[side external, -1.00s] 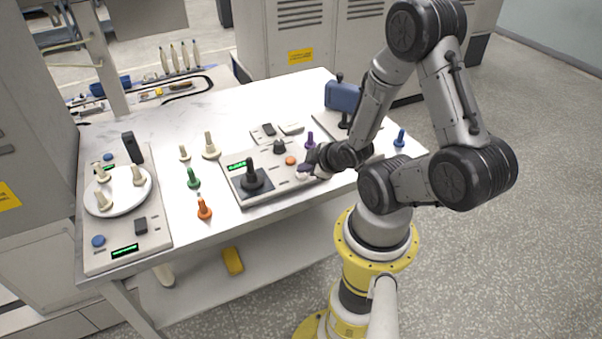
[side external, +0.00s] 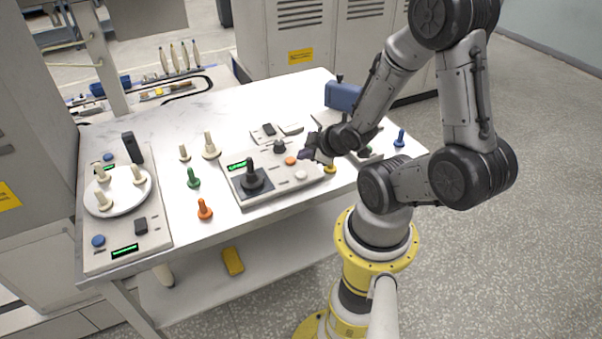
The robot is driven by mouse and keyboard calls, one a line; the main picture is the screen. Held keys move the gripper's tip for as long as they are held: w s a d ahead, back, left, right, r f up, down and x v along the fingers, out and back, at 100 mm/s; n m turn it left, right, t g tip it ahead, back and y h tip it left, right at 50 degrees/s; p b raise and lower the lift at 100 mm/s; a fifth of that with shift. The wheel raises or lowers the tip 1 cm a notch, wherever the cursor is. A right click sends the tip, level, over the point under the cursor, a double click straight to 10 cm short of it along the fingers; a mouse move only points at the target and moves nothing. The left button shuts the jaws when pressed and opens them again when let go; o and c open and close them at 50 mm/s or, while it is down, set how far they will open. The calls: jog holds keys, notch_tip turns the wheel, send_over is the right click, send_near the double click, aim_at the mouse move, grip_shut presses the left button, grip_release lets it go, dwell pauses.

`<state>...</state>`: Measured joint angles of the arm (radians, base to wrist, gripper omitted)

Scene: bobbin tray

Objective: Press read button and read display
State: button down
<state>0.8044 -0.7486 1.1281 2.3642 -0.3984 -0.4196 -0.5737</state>
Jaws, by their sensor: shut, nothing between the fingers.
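A grey control box (side external: 226,188) stands on the middle of the table. It has a green-lit display (side external: 237,165), whose characters are too small to read. A black upright post (side external: 252,176) sits on its dark plate. To the right are an orange button (side external: 290,160), a white button (side external: 301,175) and a black knob (side external: 279,147). The labels are too small to tell which is the read button. My gripper (side external: 306,154) is shut and empty, raised by the box's right end, apart from the white button.
Left stands another panel (side external: 125,258) with a white round plate (side external: 119,204) holding cream bobbins. Green (side external: 194,179), orange (side external: 205,210), yellow (side external: 330,169) and blue (side external: 400,139) bobbins stand on the table. A blue block-shaped device (side external: 342,96) is at the back right.

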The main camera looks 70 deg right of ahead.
jog(key=shift+r, duration=0.9)
jog(key=shift+a, duration=0.15)
jog(key=w+a+r+n+t+y, duration=0.1)
jog(key=w+a+r, duration=0.2)
jog(key=a+r, duration=0.35)
jog(key=w+a+r+n+t+y, duration=0.1)
jog(key=w+a+r+t, duration=0.2)
jog(key=r, duration=0.6)
jog(key=s+a+r+m+g+y, duration=0.1)
jog(key=s+a+m+g+y, duration=0.2)
jog(key=s+a+g, duration=0.3)
jog(key=s+m, duration=0.1)
jog(key=s, duration=0.3)
jog(key=shift+s+a, duration=0.2)
jog(key=shift+a, duration=0.15)
